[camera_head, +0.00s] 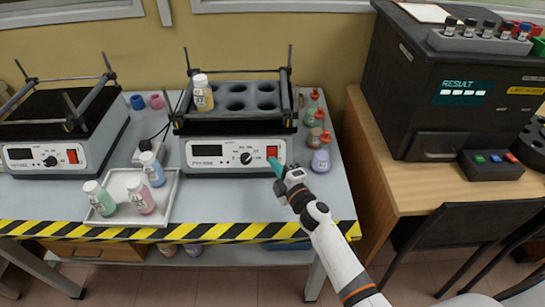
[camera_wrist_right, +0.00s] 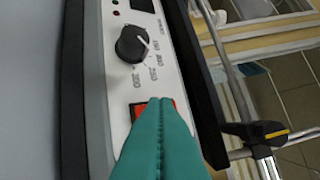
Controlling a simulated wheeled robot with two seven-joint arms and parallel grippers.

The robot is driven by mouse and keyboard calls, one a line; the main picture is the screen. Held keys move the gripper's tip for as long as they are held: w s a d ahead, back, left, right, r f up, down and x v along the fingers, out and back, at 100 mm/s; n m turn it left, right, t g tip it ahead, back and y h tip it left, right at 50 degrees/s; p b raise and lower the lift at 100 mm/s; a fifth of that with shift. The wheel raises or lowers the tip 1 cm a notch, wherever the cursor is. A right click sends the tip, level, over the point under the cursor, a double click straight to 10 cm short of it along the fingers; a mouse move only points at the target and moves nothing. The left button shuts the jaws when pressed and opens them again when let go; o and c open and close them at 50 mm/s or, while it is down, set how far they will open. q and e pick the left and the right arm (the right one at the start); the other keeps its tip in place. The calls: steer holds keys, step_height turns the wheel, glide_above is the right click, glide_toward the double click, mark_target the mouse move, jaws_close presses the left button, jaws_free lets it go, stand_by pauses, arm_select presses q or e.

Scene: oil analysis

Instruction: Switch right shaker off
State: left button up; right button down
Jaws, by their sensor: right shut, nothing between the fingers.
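The right shaker (camera_head: 225,154) stands on the bench in the head view, with a white front panel, a black knob (camera_head: 246,158) and a red switch (camera_head: 272,152) at the panel's right end. My right gripper (camera_head: 275,165) is shut and empty, its teal fingertips at the switch's lower edge. In the right wrist view the shut fingers (camera_wrist_right: 160,105) cover most of the red switch (camera_wrist_right: 139,111); whether they touch it I cannot tell. The knob (camera_wrist_right: 132,43) shows beyond them. One bottle (camera_head: 202,93) stands in the shaker's rack. My left gripper is not in view.
A second shaker (camera_head: 45,156) stands at the left. A white tray (camera_head: 168,203) with several bottles lies in front. Several small flasks and a purple-capped bottle (camera_head: 320,160) stand close to the right of the shaker. A black analyser (camera_head: 440,120) sits on the wooden table at right.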

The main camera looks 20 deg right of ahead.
steer(key=shift+s+r, duration=0.1)
steer(key=shift+s, duration=0.05)
steer(key=s+r+p, duration=0.1)
steer(key=s, duration=0.1)
steer(key=s+a+r+p, duration=0.1)
steer(key=s+r+p, duration=0.1)
steer(key=shift+a, duration=0.1)
stand_by(0.4)
stand_by(0.5)
